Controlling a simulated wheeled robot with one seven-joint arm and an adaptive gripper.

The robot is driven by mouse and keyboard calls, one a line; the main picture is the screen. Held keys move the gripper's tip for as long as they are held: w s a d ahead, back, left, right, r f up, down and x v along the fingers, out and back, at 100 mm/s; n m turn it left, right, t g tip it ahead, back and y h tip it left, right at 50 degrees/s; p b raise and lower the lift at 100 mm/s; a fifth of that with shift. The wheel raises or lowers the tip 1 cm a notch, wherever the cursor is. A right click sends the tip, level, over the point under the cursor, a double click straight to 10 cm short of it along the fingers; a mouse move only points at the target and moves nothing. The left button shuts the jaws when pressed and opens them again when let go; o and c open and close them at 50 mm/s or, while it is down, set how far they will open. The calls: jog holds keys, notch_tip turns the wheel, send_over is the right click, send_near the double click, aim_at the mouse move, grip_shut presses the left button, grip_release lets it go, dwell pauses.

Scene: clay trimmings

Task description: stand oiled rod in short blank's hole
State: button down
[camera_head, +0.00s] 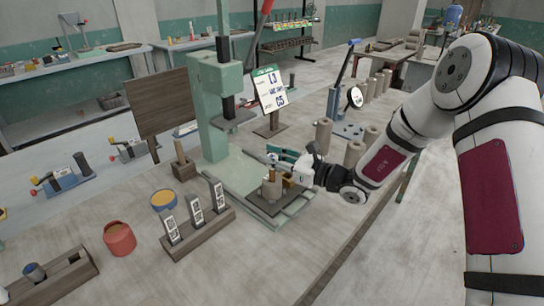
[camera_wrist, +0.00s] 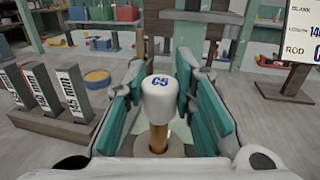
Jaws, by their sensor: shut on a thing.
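My gripper (camera_head: 285,161) is over the press base at the middle of the table. In the wrist view its teal finger pads stand on both sides of a rod (camera_wrist: 158,134) with a white cap marked C5, and it is shut on this rod. The rod is golden-brown and upright; it also shows in the head view (camera_head: 272,174). Directly below it is a round beige clay blank (camera_head: 270,190), seen partly in the wrist view (camera_wrist: 174,149). The rod's lower end meets the blank's top; I cannot tell how deep it sits in the hole.
The green press column (camera_head: 212,110) rises behind. A sign (camera_head: 270,90) reads C5. A gauge rack (camera_head: 199,235), a red pot (camera_head: 119,239) and a yellow-filled bowl (camera_head: 163,200) stand left. Several clay cylinders (camera_head: 323,135) stand behind and to the right of my gripper.

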jog(key=shift+f, duration=0.35)
dwell(0.4)
jog(key=c, duration=1.2)
grip_release()
jog(key=shift+c, duration=0.2)
